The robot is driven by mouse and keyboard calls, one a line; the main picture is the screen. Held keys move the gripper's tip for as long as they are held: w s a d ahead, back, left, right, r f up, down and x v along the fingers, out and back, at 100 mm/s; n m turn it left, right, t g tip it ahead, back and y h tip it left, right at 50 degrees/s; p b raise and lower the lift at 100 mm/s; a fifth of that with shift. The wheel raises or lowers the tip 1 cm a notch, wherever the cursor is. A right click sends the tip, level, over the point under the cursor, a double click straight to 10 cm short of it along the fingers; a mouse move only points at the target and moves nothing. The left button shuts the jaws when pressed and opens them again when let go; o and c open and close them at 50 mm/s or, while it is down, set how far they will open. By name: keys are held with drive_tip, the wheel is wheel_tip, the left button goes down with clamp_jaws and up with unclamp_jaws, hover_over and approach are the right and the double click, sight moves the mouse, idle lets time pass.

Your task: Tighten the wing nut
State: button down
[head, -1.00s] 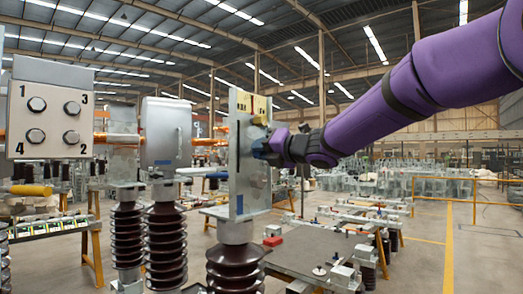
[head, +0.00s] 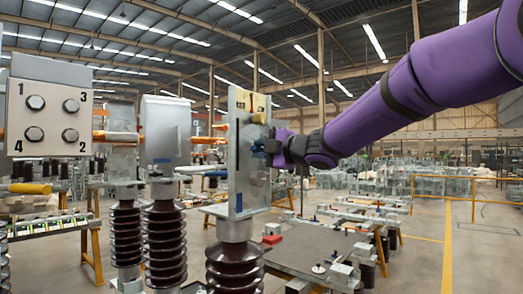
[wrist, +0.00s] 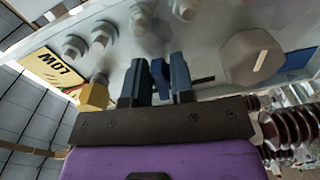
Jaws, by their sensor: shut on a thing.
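A blue wing nut (wrist: 158,76) is on the grey metal plate in the wrist view, with one wing showing between my fingers. My gripper (wrist: 156,80) is shut on it, with one dark blue finger on each side. In the head view my gripper (head: 271,147) reaches the right side of the upright plate (head: 240,185) on a brown insulator. The wing nut cannot be made out clearly there behind the gripper. A short black mark (wrist: 203,80) lies on the plate just right of the fingers.
In the head view, a numbered bolt box (head: 50,120) stands left, and a low table (head: 310,255) lies below right.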

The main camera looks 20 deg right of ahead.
drive_tip(key=m, duration=0.7)
drive_tip(key=shift+s+f, duration=0.1)
drive_tip(key=shift+f, duration=0.2)
drive_tip(key=m, duration=0.4)
drive_tip(key=shift+a, duration=0.15)
drive_tip(key=shift+f+m, duration=0.1)
drive_tip(key=shift+m, duration=1.5)
drive_tip(key=c, duration=1.1)
unclamp_jaws()
drive_tip(key=shift+s, duration=0.1)
drive_tip(key=v, duration=1)
drive_tip(key=shift+s, duration=0.3)
